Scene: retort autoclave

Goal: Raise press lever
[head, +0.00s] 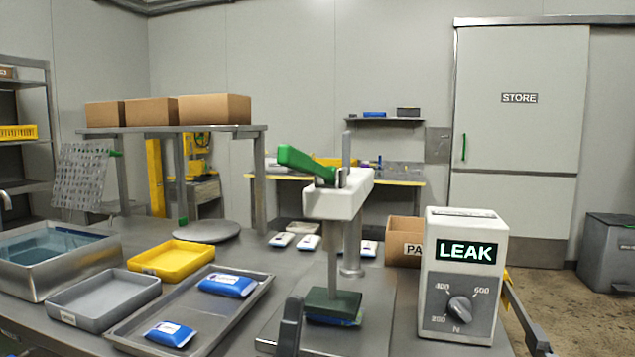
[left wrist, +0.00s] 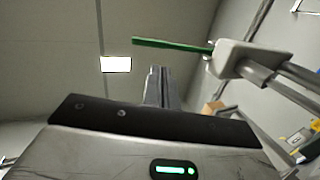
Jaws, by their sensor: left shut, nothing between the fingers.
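The press has a green lever (head: 306,164) on its white head (head: 340,197), above a post. The lever's free end points left and slightly up. A dark green pressing pad (head: 333,303) sits low on the press, with a blue edge showing under it. My left gripper (head: 293,301) is shut and empty, in front of the press and well below the lever. In the left wrist view, its closed fingers (left wrist: 157,75) point up, and the green lever (left wrist: 172,45) shows beyond them, apart from them. My right gripper is not in view.
A tester box (head: 463,275) reading LEAK stands right of the press. To the left are a grey tray (head: 240,292) with blue pouches, a yellow tray (head: 171,259) and a water basin (head: 62,262). The air left of the lever looks clear, with a shelf of cartons behind.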

